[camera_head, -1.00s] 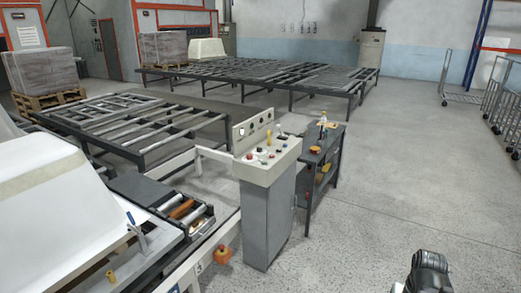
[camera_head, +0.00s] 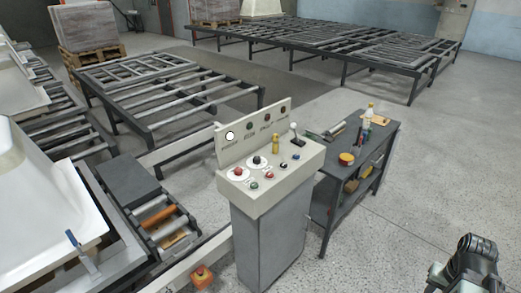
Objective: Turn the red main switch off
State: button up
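A grey control cabinet (camera_head: 270,240) with a cream sloped console (camera_head: 292,182) stands at the middle. On the console, a red knob (camera_head: 238,171) sits on a white disc at the left, with a black knob (camera_head: 256,160) on another disc behind it. A smaller red button (camera_head: 269,174) and a green button (camera_head: 254,185) lie in front. Which red control is the main switch is not readable, nor is its setting. Part of my arm shows at the lower right, apart from the cabinet. My gripper's fingers are not visible.
A dark work table (camera_head: 330,190) with bottles and tools stands right behind the cabinet. A roller conveyor (camera_head: 150,215) and white tub shells (camera_head: 45,215) are at left. An orange box (camera_head: 202,276) with a red button is low on the conveyor frame. Floor at right is clear.

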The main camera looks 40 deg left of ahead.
aim_at(238, 171)
jog(key=u, duration=0.05)
jog(key=i, duration=0.95)
jog(key=u, duration=3.9)
jog(key=i, duration=1)
jog(key=z, duration=0.1)
